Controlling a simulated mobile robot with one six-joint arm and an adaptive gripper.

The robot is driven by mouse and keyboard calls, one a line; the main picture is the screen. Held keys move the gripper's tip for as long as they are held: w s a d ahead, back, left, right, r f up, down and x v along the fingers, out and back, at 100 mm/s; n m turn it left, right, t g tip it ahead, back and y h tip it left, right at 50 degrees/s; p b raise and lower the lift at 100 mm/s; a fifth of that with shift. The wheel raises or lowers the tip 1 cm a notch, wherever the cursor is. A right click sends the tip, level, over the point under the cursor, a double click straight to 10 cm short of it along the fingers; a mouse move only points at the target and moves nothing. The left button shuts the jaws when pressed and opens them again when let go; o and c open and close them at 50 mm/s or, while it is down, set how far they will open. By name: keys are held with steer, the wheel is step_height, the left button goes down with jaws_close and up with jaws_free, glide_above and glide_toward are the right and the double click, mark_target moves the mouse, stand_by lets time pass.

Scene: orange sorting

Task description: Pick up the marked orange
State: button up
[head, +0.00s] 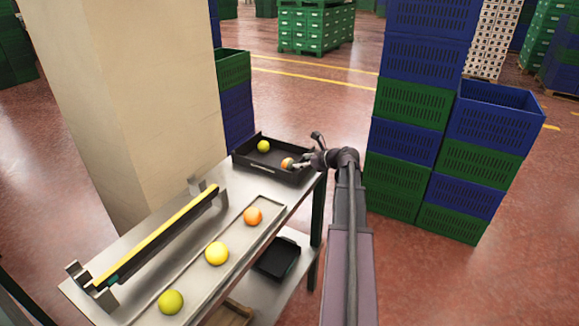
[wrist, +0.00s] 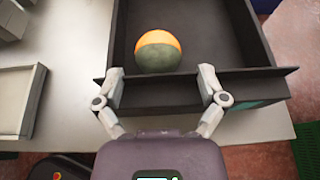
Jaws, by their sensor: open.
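An orange with a two-tone skin, bright orange on one part and dull grey-green on the other, lies in a black tray. It shows in the wrist view (wrist: 158,52) and near the tray's right end in the head view (head: 286,163). The black tray (head: 247,164) also fills the top of the wrist view (wrist: 225,35). My gripper (wrist: 161,73) is open, its two fingers spread at the tray's near wall, one on each side of the orange. I see no firm contact with the fruit. In the head view my gripper (head: 303,161) reaches the tray from the right.
A yellow-green fruit (head: 264,146) shares the tray. A metal table (head: 140,262) bears a shallow channel with an orange fruit (head: 253,215), a yellow fruit (head: 217,253) and a green fruit (head: 170,301). A beige pillar (head: 150,90) stands behind; stacked crates (head: 405,145) stand right.

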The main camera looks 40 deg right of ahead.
mark_target(293, 162)
steer(key=shift+b+x, duration=0.7)
steer(key=shift+x, duration=1.45)
steer(key=shift+a, duration=0.1)
steer(key=shift+c, duration=0.2)
steer(key=shift+s, duration=0.1)
steer(key=c, duration=0.9)
